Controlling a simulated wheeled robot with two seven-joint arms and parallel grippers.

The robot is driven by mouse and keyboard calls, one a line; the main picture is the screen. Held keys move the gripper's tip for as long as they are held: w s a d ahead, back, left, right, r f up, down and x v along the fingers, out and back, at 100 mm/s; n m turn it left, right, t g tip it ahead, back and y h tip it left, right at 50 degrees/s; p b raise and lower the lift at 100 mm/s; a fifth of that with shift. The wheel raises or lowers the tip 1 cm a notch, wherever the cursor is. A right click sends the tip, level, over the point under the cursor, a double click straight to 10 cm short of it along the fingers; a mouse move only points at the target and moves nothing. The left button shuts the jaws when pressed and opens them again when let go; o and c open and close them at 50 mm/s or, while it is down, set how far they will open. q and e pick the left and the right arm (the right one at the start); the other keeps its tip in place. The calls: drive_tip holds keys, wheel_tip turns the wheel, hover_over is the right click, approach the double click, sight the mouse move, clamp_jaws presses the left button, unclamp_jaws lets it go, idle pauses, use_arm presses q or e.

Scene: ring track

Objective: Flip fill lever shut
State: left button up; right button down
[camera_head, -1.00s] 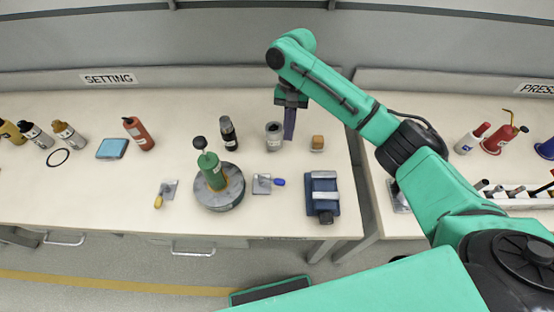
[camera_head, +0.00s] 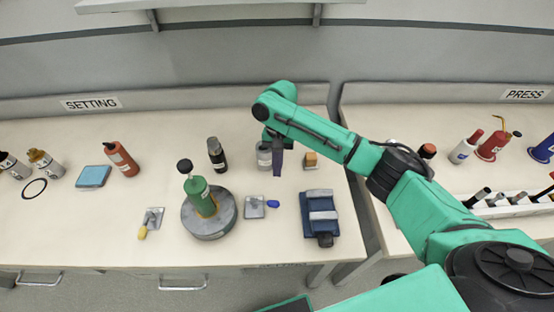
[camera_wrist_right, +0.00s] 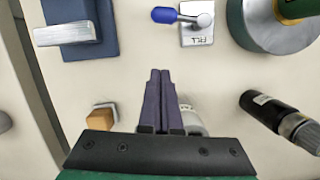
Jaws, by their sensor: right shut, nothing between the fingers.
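The fill lever is a small metal plate (camera_head: 255,207) with a blue-tipped handle (camera_head: 273,204) pointing right, on the bench between the round turntable and the blue vise. In the right wrist view its plate (camera_wrist_right: 197,26) reads FILL, and the blue tip (camera_wrist_right: 164,15) points left. My right gripper (camera_head: 278,172) is shut and empty, pointing down behind the lever, between a grey jar and an orange block. In the right wrist view its dark fingers (camera_wrist_right: 160,74) are together, apart from the lever. My left gripper is out of view.
A green bottle (camera_head: 199,196) stands on the grey turntable (camera_head: 210,226). A yellow-tipped lever (camera_head: 152,219) lies left of it. The blue vise (camera_head: 320,227) is right of the fill lever. A black bottle (camera_head: 216,154), grey jar (camera_head: 264,155) and orange block (camera_head: 310,160) stand behind.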

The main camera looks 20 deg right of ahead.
drive_tip(key=x, duration=0.3)
drive_tip(key=shift+s+f, duration=0.2)
drive_tip(key=shift+f, duration=0.15)
drive_tip(key=s+p, duration=0.1)
drive_tip(key=s+a+p, duration=0.1)
drive_tip(key=s+p, duration=0.1)
drive_tip(key=shift+a+r, duration=0.15)
drive_tip(key=shift+a, duration=0.1)
drive_tip(key=shift+s+a, duration=0.1)
drive_tip(key=shift+s, duration=0.3)
drive_tip(key=shift+w, duration=0.1)
drive_tip(key=shift+m, duration=0.3)
drive_tip(key=shift+s, duration=0.3)
